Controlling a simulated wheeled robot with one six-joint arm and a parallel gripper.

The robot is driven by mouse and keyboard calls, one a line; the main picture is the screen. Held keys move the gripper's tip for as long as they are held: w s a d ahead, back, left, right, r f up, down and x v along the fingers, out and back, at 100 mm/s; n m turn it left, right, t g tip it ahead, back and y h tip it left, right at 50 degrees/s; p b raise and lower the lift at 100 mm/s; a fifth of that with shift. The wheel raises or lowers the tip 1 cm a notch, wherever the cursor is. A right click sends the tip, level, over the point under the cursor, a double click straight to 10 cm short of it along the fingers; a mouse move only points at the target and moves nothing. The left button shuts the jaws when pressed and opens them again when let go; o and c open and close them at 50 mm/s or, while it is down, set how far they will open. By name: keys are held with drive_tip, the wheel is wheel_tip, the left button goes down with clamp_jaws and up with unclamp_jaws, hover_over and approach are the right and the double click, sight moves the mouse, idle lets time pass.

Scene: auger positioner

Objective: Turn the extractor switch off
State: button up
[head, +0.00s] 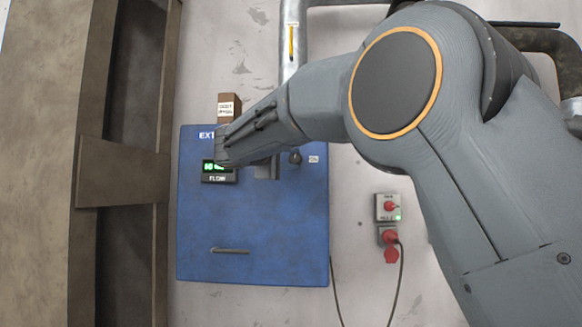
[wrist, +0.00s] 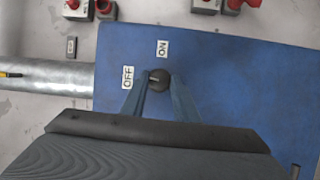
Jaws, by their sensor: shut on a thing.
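The extractor switch has a dark round knob (wrist: 160,79) on the blue panel (wrist: 230,80). In the wrist view, the ON label (wrist: 162,48) is above the knob and the OFF label (wrist: 128,77) is to its left. My gripper (wrist: 157,82) has its two fingers on either side of the knob, shut on it. I cannot tell which setting the lever is at. In the head view, the knob (head: 296,157) shows just right of my gripper (head: 272,168), beside a small white label (head: 314,159). My arm hides part of the panel's title.
A lit green display (head: 219,172) is on the panel's left, with a handle (head: 230,250) below. Red switches (head: 389,207) and a red plug (head: 389,237) with a hanging cable are on the wall at right. A metal pipe (head: 292,40) runs above the panel.

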drive_tip(key=shift+r+n+t+b, duration=0.15)
drive_tip(key=shift+n+t+b, duration=0.5)
drive_tip(key=shift+n, duration=0.45)
drive_tip(key=shift+d+r, duration=0.1)
drive_tip(key=shift+r, duration=0.05)
drive_tip(key=o, duration=0.8)
drive_tip(key=shift+c, duration=0.2)
drive_tip(key=shift+o, duration=1.2)
drive_tip(key=shift+w, duration=0.1)
drive_tip(key=shift+d+f, duration=0.1)
drive_tip(key=shift+f, duration=0.1)
drive_tip(key=shift+a+f, duration=0.1)
drive_tip(key=shift+a, duration=0.1)
drive_tip(key=b+v, duration=0.1)
drive_tip(key=v, duration=0.6)
drive_tip(key=shift+s+a, duration=0.2)
drive_tip(key=shift+s, duration=0.15)
